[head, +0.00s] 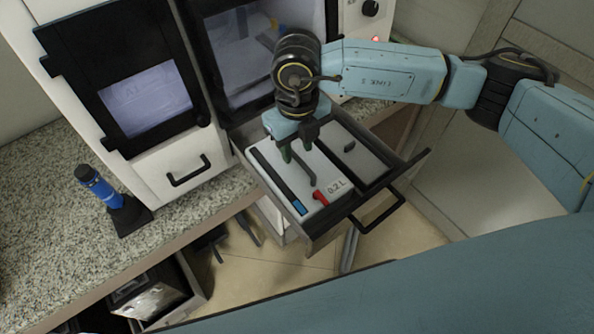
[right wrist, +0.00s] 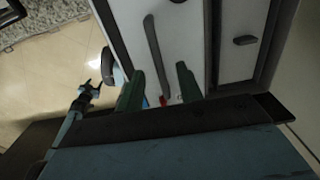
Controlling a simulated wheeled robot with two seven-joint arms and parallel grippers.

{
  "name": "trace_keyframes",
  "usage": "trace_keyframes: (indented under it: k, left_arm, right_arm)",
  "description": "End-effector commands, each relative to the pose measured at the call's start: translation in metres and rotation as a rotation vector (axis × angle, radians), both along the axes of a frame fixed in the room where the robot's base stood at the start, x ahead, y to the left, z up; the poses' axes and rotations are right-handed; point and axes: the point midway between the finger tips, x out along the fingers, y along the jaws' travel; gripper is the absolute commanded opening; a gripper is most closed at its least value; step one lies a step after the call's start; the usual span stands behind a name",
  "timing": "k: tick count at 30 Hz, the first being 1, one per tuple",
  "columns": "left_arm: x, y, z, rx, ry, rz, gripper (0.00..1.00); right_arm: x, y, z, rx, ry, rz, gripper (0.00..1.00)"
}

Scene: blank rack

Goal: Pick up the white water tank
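The white water tank (head: 325,163), marked "0.2 L", lies in the pulled-out drawer (head: 328,237). A dark handle bar (right wrist: 157,55) runs along its top, and a small red part (head: 320,197) is at its front. My right gripper (head: 298,158) points down over the tank. In the right wrist view its two green fingers (right wrist: 160,90) are apart, with the bar's line between them. I cannot tell whether they touch it. My left gripper is outside the head view; what seems to be it (right wrist: 88,93) shows small and dark at left in the right wrist view.
The white machine (head: 185,165) stands behind the drawer on a speckled counter (head: 50,200). A blue and black handheld device (head: 100,187) stands upright at left. The drawer's black handle (head: 378,210) sticks out in front. Tiled floor (head: 280,268) lies below.

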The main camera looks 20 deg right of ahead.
Motion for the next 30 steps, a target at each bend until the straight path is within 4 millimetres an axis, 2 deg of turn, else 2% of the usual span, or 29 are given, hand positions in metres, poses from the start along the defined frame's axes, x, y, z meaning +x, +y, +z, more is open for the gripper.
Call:
trace_keyframes:
  k: [4, 11, 20, 30]
  left_arm:
    - [0.0004, 0.0001, 0.0003, 0.0, -0.001, 0.0, 0.56]
    - [0.0002, 0.0002, 0.0002, 0.0, 0.0, 0.0, 0.56]
    - [-0.0007, 0.0003, 0.0001, 0.0, 0.001, 0.0, 0.56]
    - [-0.0012, 0.0006, 0.0, 0.001, 0.003, 0.0, 0.56]
  right_arm:
    - [-0.0005, 0.0004, -0.0145, 0.001, 0.0, 0.0, 0.36]
    - [-0.0003, 0.0005, -0.0161, 0.001, -0.001, 0.001, 0.36]
    - [-0.0003, 0.0005, -0.0157, 0.001, -0.001, 0.001, 0.0]
    - [-0.0003, 0.0005, -0.0154, 0.001, -0.001, 0.001, 0.0]
